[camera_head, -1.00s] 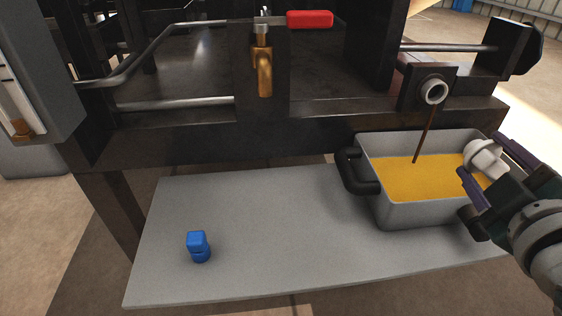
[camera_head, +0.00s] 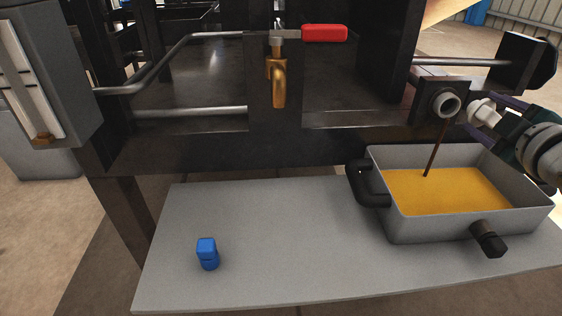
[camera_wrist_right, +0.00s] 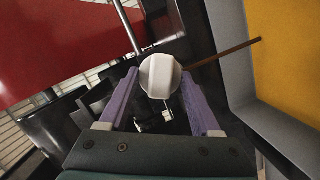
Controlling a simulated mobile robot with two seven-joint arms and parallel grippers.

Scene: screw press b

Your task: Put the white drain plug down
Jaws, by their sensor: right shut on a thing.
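The white drain plug (camera_head: 482,111) is held in my right gripper (camera_head: 490,110), just right of the drain port (camera_head: 446,103) on the press. The port has a pale ring, and a thin brown stream (camera_head: 435,150) runs from it into the grey pan (camera_head: 388,222). In the right wrist view the plug (camera_wrist_right: 160,76) sits between the two purple fingers of my gripper (camera_wrist_right: 160,85), which are shut on it. The plug and the port look apart. My left gripper is not in view.
The pan holds yellow liquid (camera_head: 450,190) and has black handles (camera_head: 366,183). It stands on the right of a grey shelf (camera_head: 280,240). A blue plug-like piece (camera_head: 207,253) stands at the shelf's left. A brass tap (camera_head: 278,80) with a red handle (camera_head: 324,33) is above. The shelf's middle is clear.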

